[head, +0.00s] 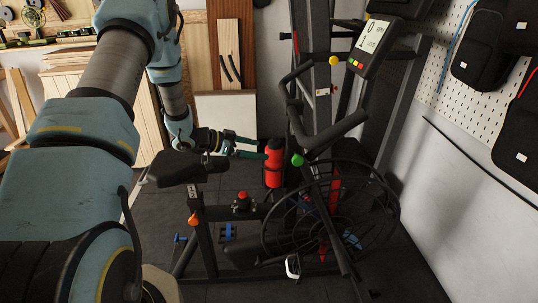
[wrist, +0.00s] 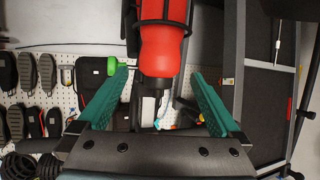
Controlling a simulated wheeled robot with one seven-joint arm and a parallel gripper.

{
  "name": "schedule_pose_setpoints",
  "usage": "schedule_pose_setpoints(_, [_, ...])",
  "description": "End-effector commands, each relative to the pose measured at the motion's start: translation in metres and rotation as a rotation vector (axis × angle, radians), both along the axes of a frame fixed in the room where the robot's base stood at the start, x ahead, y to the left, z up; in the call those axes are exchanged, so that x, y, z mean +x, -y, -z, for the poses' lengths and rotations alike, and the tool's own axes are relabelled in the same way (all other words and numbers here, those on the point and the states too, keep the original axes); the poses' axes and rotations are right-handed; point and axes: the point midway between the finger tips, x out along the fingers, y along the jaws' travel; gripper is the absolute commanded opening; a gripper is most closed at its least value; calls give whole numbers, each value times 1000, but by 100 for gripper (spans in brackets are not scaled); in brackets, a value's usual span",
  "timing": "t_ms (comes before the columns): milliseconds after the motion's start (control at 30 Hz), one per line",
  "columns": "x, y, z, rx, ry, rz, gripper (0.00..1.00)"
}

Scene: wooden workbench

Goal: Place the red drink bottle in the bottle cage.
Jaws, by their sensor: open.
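The red drink bottle (head: 273,168) has a dark top and stands roughly upright beside the exercise bike's handlebar post. In the wrist view the bottle (wrist: 162,52) has a black band and side bars around its body, which look like the bottle cage (wrist: 163,24). The bottle appears to sit inside it, though how deep is hard to tell. My gripper (head: 258,148) is at the bottle's upper end, reaching in from the left. In the wrist view its green fingers (wrist: 158,74) are spread, with clear gaps on both sides of the bottle.
The bike's saddle (head: 187,170) lies below my wrist. The handlebar (head: 338,133), a green knob (head: 297,160) and the fan wheel (head: 330,215) are right of the bottle. A pegboard with bags (head: 485,50) is at the right.

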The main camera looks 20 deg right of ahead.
Motion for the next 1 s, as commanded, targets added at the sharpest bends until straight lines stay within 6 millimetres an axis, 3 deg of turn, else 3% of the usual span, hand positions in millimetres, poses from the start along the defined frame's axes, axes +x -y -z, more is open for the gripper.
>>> schedule_pose_setpoints(200, [1,-33,-13,-1,0,-2,100])
schedule_pose_setpoints(500, [2,-45,-19,2,2,-6,100])
schedule_pose_setpoints(667, [30,-60,-37,70,60,-174,100])
schedule_pose_setpoints(767, [60,-95,-59,179,104,-416,100])
schedule_pose_setpoints(833, [72,-135,-74,283,103,-614,100])
schedule_pose_setpoints(933, [59,-198,-89,437,29,-875,100])
schedule_pose_setpoints(1000, [31,-240,-95,542,-68,-1034,100])
